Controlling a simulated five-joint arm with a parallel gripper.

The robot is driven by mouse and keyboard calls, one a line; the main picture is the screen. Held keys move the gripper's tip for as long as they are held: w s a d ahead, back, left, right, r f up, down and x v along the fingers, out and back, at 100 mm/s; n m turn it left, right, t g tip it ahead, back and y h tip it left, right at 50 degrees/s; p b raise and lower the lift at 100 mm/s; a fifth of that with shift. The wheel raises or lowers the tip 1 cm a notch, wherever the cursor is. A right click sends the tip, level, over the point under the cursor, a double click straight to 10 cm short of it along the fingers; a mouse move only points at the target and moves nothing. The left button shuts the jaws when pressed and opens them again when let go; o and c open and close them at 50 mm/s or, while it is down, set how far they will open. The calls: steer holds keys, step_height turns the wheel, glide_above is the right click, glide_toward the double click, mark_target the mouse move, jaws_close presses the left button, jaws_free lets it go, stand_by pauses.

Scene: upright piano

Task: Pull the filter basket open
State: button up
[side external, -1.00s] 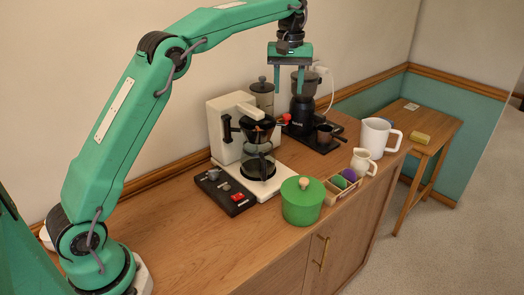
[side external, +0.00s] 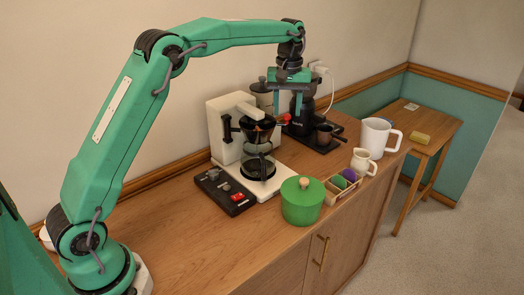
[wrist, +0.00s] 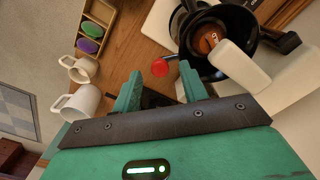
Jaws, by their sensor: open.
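The filter basket (side external: 257,131) is a dark cone in the white coffee maker (side external: 228,112), above the glass carafe (side external: 258,166). It looks seated under the maker's top arm. Its handle ends in a red knob (side external: 285,118) that points right. My gripper (side external: 287,111) points down with its fingers apart, just above or around the knob; contact cannot be told. In the wrist view, the red knob (wrist: 160,68) appears in line with the gap between my open fingers (wrist: 159,82).
A black grinder (side external: 304,112) stands close behind my gripper. A green lidded pot (side external: 302,200), a divided tray (side external: 343,187), a cream pitcher (side external: 363,161) and a white mug (side external: 376,138) stand to the right. A switch box (side external: 224,190) lies front left. The counter's left is clear.

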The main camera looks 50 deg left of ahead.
steer(key=shift+f, duration=0.65)
jaws_close()
